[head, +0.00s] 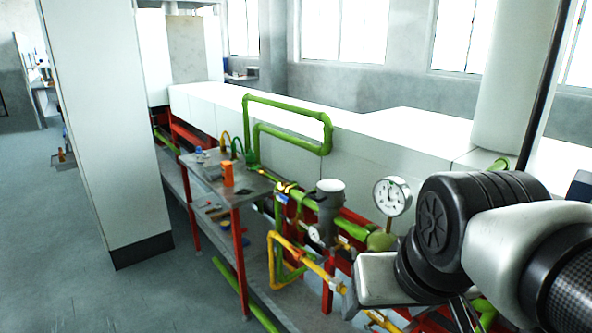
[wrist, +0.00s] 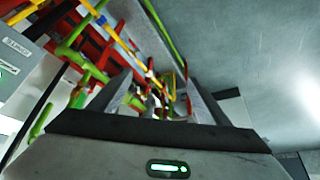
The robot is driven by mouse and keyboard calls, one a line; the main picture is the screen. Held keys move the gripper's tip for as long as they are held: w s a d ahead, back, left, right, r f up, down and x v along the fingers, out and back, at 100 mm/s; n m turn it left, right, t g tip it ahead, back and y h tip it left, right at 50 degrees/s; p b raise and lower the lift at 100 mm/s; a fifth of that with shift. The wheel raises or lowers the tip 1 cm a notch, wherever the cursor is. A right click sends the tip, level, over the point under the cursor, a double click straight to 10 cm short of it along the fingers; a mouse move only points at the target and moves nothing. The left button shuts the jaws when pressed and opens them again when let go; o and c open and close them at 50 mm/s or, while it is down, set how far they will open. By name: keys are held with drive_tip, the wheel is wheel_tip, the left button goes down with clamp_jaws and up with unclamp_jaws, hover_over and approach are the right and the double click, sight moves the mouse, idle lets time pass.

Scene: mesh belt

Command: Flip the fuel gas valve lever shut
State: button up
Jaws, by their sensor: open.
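Yellow gas pipes (head: 283,244) run with green pipes beside the red frame in the head view. A small blue piece (head: 281,198) sits on the pipework just left of a grey cylindrical body (head: 329,205); I cannot tell whether it is the fuel gas valve lever. My gripper (wrist: 158,82) is open in the wrist view, its two fingers apart. Yellow, red and green pipes show beyond and between the fingers, too small and tilted to pick out a lever. In the head view my arm covers the lower right, and the fingertips are not clearly visible.
A round white gauge (head: 392,196) stands above the pipes. A grey bench with red legs (head: 239,252) holds an orange item (head: 228,174). A white column (head: 103,130) stands at left. Long white housings (head: 360,135) run behind. Floor at left is clear.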

drive_tip(key=w+d+f+m+b, duration=0.1)
drive_tip(key=w, duration=0.3)
drive_tip(key=w+d+f+m+g+b, duration=0.1)
drive_tip(key=w, duration=0.3)
drive_tip(key=w+d+f+m+g+b, duration=0.1)
drive_tip(key=w+f, duration=0.1)
drive_tip(key=w, duration=0.1)
drive_tip(key=shift+w+d+m, duration=0.25)
drive_tip(key=shift+w+m, duration=0.05)
drive_tip(key=shift+w, duration=0.1)
clamp_jaws()
drive_tip(key=w+d+f+m+g+b, duration=0.1)
drive_tip(key=w+d+f, duration=0.3)
drive_tip(key=f, duration=0.5)
drive_tip(key=w+d+f+m+g+b, duration=0.1)
drive_tip(key=w+d+f+m+b, duration=0.2)
drive_tip(key=w+f, duration=0.5)
drive_tip(key=w+d+f+m+g+b, duration=0.1)
drive_tip(key=w+d+f, duration=0.4)
drive_tip(key=f, duration=0.7)
drive_tip(key=shift+w+d+m+g+b, duration=0.25)
drive_tip(key=shift+w+m+b, duration=0.3)
drive_tip(key=shift+m, duration=0.45)
